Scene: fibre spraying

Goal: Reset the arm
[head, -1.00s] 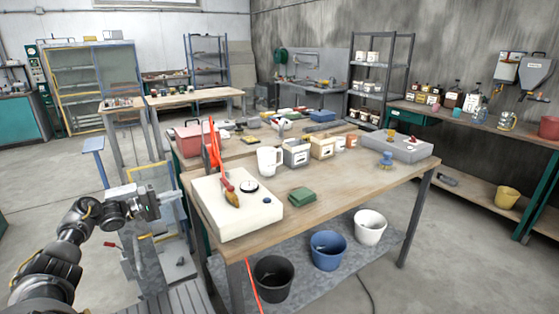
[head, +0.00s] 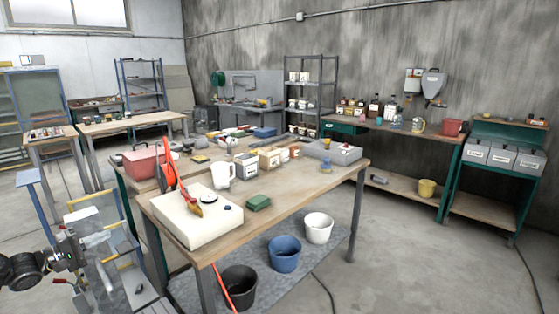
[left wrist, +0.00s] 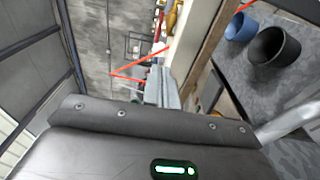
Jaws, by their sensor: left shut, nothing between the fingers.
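My left arm comes in at the lower left of the head view, with its gripper (head: 98,242) left of the near end of the workbench and apart from it. The gripper is shut with nothing held. In the left wrist view, my gripper's dark housing with a green light fills the bottom, and grey parts (left wrist: 160,88) show beyond it. My right arm and gripper are not in view.
The wooden workbench (head: 285,212) bears a cream box (head: 185,222), a red-handled brush (head: 188,200), a white jug (head: 223,174) and a green pad (head: 258,202). Black (head: 238,287), blue (head: 285,254) and white (head: 319,227) buckets stand below. Open floor lies to the right.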

